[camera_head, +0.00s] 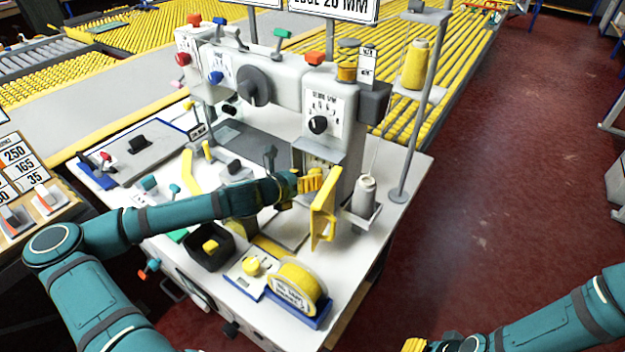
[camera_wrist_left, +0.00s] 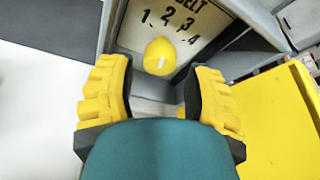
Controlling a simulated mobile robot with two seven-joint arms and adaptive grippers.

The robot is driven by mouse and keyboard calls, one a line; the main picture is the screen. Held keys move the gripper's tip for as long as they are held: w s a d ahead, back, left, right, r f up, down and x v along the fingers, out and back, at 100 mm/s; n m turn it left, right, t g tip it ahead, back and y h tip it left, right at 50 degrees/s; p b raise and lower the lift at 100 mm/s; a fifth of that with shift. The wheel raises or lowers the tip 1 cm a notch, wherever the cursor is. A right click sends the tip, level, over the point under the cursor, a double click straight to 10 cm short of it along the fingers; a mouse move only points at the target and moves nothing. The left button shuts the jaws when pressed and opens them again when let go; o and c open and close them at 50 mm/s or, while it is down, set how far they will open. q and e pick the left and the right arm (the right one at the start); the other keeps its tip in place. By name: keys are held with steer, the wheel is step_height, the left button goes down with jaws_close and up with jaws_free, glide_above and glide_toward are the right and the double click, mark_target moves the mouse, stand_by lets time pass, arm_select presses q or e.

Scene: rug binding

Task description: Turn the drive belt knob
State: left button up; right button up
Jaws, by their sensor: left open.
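The drive belt knob (camera_wrist_left: 160,55) is round and yellow with a small white mark, on a pale panel (camera_wrist_left: 205,22) lettered BELT with numbers 1 to 4. My left gripper (camera_wrist_left: 161,78) is open, with one yellow finger on each side of the knob in the wrist view. The knob lies just ahead of the fingertips, and I cannot tell whether they touch it. In the head view my left gripper (camera_head: 308,183) is at the machine's front column and hides the knob. My right gripper (camera_head: 415,345) is partly cut off at the bottom edge, away from the machine.
A yellow hinged plate (camera_head: 323,210) stands close right of the left gripper, with a grey thread cone (camera_head: 364,194) beyond it. A black dial (camera_head: 318,125) is above. A yellow tape roll (camera_head: 298,284) and black bin (camera_head: 210,250) sit in front. The red floor (camera_head: 490,200) at right is clear.

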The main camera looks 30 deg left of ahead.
arm_select(q)
steer(key=shift+x, duration=1.5)
jaws_close()
